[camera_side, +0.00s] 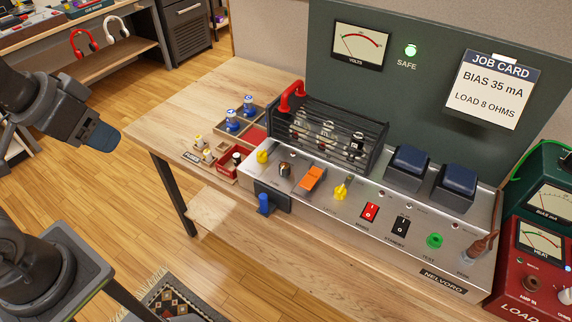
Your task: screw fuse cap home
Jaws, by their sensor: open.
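The amp chassis (330,205) is a long silver box on the wooden bench. A small dark round fitting with a coppery top (285,169) stands on its panel between a yellow knob and an orange rocker switch; it looks like the fuse cap, but I cannot tell how deep it sits. My gripper (103,137) hangs at the left over the floor, well away from the bench and amp. It is open, with nothing seen in it; its blue-grey fingertips overlap in this view.
A wire cage (332,130) with a red handle covers tubes behind the panel. A parts tray (250,111) with blue-topped tubes, a fuse rack (203,153) and a red box (230,167) stand left of the amp. A blue knob (264,204) juts from the front. The bench's left end is clear.

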